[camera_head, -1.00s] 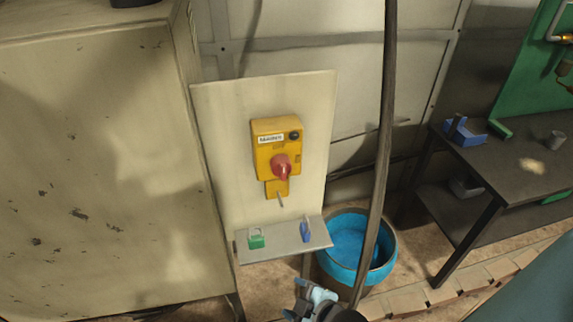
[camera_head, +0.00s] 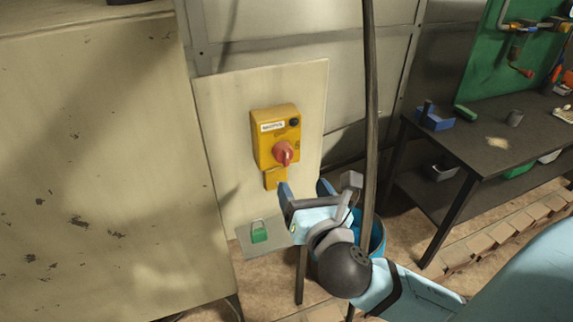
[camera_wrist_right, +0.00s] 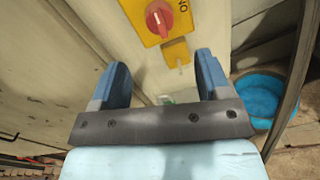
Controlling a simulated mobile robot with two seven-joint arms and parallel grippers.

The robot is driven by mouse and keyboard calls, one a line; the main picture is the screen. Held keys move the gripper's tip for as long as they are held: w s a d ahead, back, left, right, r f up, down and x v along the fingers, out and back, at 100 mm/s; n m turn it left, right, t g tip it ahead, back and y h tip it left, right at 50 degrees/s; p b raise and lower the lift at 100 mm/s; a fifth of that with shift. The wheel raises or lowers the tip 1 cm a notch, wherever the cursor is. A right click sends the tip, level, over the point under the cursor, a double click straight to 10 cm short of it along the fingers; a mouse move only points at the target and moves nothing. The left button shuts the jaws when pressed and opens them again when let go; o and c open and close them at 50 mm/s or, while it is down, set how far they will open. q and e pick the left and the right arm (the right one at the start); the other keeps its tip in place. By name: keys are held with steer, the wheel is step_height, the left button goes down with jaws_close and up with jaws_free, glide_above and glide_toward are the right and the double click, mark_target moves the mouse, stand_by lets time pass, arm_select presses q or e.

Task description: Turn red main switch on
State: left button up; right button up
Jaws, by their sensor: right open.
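The red main switch (camera_head: 283,153) is a rotary knob on a yellow box (camera_head: 265,150) fixed to a pale upright panel (camera_head: 228,140). In the right wrist view the red knob (camera_wrist_right: 159,18) is at the top, beyond the fingers. My right gripper (camera_head: 308,188) is open and empty, just below and in front of the yellow box, apart from the knob. In the right wrist view its two blue fingers (camera_wrist_right: 163,75) stand wide apart, with the box's lower yellow tab beyond the gap. My left gripper is not in view.
A green padlock (camera_head: 259,232) is on the small shelf (camera_head: 262,247) under the box; my right gripper hides the shelf's right end. A blue tub (camera_head: 377,240) stands below. A large cabinet (camera_head: 95,160) fills the left. A workbench (camera_head: 480,135) is at right.

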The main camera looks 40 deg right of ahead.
mark_target(287, 160)
steer(key=p+x, duration=0.1)
steer(key=x, duration=0.8)
steer(key=shift+w, duration=0.2)
steer(key=shift+w+d, duration=0.2)
steer(key=shift+w, duration=0.3)
steer(key=shift+c, duration=1.3)
steer(key=c, duration=0.7)
steer(key=shift+o, duration=0.2)
